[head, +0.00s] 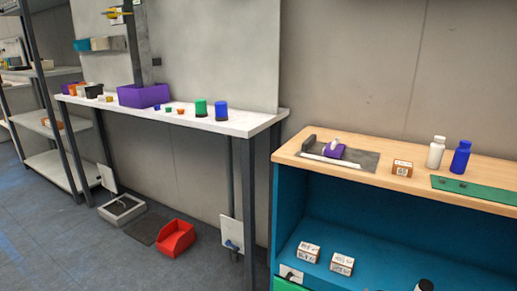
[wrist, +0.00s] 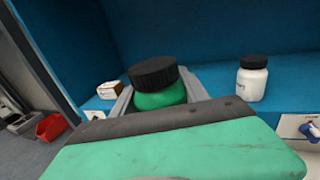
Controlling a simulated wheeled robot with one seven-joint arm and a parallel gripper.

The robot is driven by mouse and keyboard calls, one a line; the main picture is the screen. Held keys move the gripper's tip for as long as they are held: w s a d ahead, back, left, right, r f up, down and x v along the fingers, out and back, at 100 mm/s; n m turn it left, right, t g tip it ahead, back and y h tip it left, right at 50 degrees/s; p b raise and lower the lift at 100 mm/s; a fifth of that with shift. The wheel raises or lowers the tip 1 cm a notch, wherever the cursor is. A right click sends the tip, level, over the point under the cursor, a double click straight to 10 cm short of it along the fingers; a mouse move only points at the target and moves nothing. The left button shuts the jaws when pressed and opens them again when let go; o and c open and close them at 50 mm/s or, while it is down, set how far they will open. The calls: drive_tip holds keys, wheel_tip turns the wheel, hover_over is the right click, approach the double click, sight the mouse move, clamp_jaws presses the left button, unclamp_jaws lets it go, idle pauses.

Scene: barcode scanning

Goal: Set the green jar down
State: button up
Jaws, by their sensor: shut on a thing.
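The green jar (wrist: 160,98) with a black lid is in the middle of the wrist view, close to the camera. Grey fingers of my gripper (wrist: 158,92) show on both sides of it, and the gripper is shut on it. The jar looks upright or nearly so. A green surface with a dark band in the foreground hides its lower part, so I cannot tell whether its base touches anything. Behind it is the blue interior of the shelf unit (head: 352,215). My gripper and the held jar do not show in the head view.
A white jar with a black lid (wrist: 252,82) stands right of the green jar; a small labelled box (wrist: 108,90) is left. Two boxes, one here (head: 308,251), sit on the lower shelf. A red bin (head: 175,238) is on the floor. Bare shelf shows between boxes and jar.

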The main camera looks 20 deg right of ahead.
drive_tip(key=w+a+r+n+t+y, duration=0.1)
drive_tip(key=w+a+r+n+y, duration=0.3)
drive_tip(key=a+r, duration=0.85)
drive_tip(key=w+a+r+n+y, duration=0.25)
drive_tip(key=a+r+y, duration=0.5)
drive_tip(key=a, duration=0.75)
drive_tip(key=w+a+r+n+t+y, duration=0.1)
drive_tip(key=w+a+r+n+y, duration=0.25)
drive_tip(key=a+r, duration=1)
drive_tip(key=w+r+p, duration=0.3)
drive_tip(key=r+p, duration=1.1)
drive_tip(key=p, duration=1.3)
drive_tip(key=shift+w+h+p, duration=0.3)
drive_tip(key=shift+d+f, duration=0.15)
drive_tip(key=shift+f, duration=0.05)
